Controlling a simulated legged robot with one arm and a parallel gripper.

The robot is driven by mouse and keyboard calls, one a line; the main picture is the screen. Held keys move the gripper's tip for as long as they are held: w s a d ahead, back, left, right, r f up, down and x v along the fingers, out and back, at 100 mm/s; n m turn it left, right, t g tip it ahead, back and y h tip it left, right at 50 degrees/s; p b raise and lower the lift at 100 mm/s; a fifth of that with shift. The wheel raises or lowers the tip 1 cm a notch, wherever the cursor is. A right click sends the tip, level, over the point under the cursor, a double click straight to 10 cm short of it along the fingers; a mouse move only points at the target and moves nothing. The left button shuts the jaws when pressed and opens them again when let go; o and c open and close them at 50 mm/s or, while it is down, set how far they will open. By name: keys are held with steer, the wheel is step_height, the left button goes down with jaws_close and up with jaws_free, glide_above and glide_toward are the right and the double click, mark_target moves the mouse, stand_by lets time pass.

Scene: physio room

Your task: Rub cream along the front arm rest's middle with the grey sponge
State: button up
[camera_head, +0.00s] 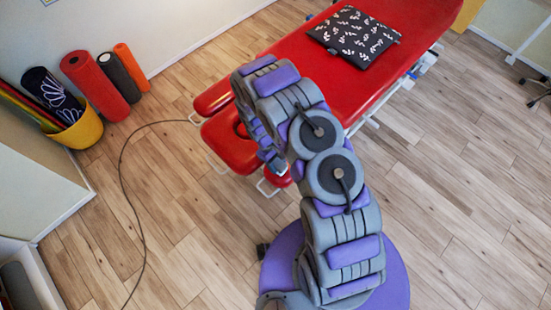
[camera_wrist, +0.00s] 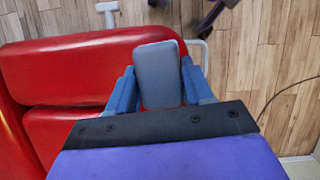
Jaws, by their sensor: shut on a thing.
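My gripper (camera_wrist: 158,68) is shut on the grey sponge (camera_wrist: 158,82), with a blue finger on each side of it in the wrist view. The sponge is over the red front arm rest (camera_wrist: 65,70); I cannot tell whether they touch. In the head view the front arm rest (camera_head: 279,180) shows only in part at the near end of the red table, behind my arm. My gripper (camera_head: 273,161) is beside it there, and the sponge cannot be made out. No cream can be made out on the arm rest.
The red treatment table (camera_head: 390,85) bears a dark patterned cushion (camera_head: 353,37). The other arm rest (camera_head: 213,98) is at its left. A yellow bucket (camera_head: 80,131) and rolled mats (camera_head: 95,85) stand by the wall. A cable (camera_head: 127,190) crosses the wooden floor.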

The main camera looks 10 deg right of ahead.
mark_target(278, 164)
steer(key=shift+r+p, duration=0.3)
steer(key=shift+r, duration=0.65)
steer(key=shift+a+r, duration=0.55)
steer(key=shift+r, duration=0.05)
steer(key=shift+a, duration=0.4)
steer(key=shift+d, duration=0.85)
